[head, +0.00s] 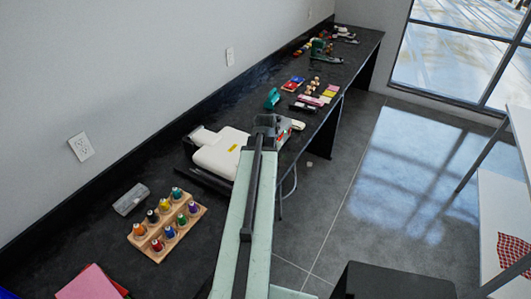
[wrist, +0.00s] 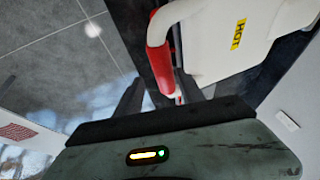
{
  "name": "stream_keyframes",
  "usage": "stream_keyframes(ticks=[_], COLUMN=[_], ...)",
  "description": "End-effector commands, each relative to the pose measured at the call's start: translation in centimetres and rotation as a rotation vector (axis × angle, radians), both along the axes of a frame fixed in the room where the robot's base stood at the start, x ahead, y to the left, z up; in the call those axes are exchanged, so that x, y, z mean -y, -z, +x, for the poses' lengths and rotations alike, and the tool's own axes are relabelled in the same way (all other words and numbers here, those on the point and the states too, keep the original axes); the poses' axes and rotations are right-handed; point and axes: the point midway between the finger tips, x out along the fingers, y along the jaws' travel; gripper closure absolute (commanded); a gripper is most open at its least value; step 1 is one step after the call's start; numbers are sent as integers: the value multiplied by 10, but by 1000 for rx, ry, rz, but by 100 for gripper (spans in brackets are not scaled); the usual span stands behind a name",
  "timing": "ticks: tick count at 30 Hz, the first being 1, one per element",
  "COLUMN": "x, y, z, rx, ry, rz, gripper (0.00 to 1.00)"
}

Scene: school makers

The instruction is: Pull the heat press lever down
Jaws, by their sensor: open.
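The heat press (head: 217,154) is a white, rounded machine on the dark counter, partly hidden behind my arm in the head view. In the wrist view its white body (wrist: 225,45) fills the upper right, with a yellow "HOT" label. Its red lever (wrist: 158,60) hangs from a white arm left of the body. My gripper (wrist: 170,90) is open, its dark fingers spread on either side of the lever's lower end in the picture. I cannot tell whether they touch it. In the head view my arm hides most of the lever and fingers.
A wooden rack of colourful thread spools (head: 167,228) and a grey box (head: 131,199) stand nearer on the counter (head: 95,225). A teal tool (head: 272,98) and other small items lie farther along. Open grey floor (head: 370,190) is to the right, with a white table (head: 505,225) beyond.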

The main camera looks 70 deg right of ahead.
Motion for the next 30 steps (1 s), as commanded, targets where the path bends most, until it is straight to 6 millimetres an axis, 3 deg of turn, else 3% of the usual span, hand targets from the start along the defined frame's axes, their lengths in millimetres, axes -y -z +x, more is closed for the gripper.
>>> stream_keyframes(ticks=[1,6,23,26,29,30], x=[-6,-19,-21,-26,-44,-56], y=[-19,-44,-43,-42,-39,-37], z=[-2,-5,-4,18,79,110], rx=[-1,-2,-2,-2,-2,-2], ry=[0,1,-1,-37,-136,-189], rz=[0,1,0,1,0,0], gripper=[54,54,54,54,54,54])
